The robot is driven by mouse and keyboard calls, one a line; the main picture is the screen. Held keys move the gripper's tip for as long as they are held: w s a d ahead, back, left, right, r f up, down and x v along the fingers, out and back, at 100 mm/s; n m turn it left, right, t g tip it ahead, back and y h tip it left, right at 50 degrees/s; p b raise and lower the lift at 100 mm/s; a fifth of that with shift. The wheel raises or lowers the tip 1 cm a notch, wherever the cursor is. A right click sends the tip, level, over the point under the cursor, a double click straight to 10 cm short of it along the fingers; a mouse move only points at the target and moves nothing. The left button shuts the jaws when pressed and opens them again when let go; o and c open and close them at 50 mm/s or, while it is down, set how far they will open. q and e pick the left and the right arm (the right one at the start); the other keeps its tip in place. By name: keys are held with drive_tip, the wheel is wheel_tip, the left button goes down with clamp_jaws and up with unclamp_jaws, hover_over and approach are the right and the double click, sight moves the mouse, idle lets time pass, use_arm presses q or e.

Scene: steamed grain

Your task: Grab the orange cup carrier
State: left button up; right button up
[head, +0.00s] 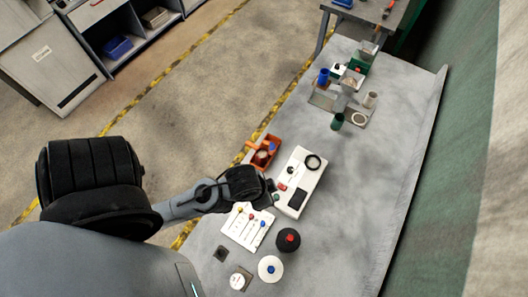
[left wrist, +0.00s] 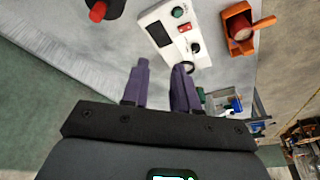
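The orange cup carrier (head: 273,139) sits near the left edge of the grey table in the head view, just left of a white device. It holds small round items, at least one of them reddish. In the left wrist view the carrier (left wrist: 232,14) is at the upper right, with an orange handle sticking out to its right. My left gripper (head: 270,190) is above the table, nearer to me than the carrier and apart from it. In the left wrist view its two purple fingers (left wrist: 161,66) are apart with nothing between them. My right gripper is not in view.
The white device (head: 299,191) with a dark ring on top stands beside the carrier. A white board (head: 240,234) with coloured knobs, a black round object (head: 287,241) and a white disc (head: 270,278) lie nearer. Small cups and stands are farther back. The table's right side is clear.

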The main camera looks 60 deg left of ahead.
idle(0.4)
use_arm(q)
drive_tip(key=o, duration=0.4)
drive_tip(key=shift+s, duration=0.1)
drive_tip(key=shift+d, duration=0.1)
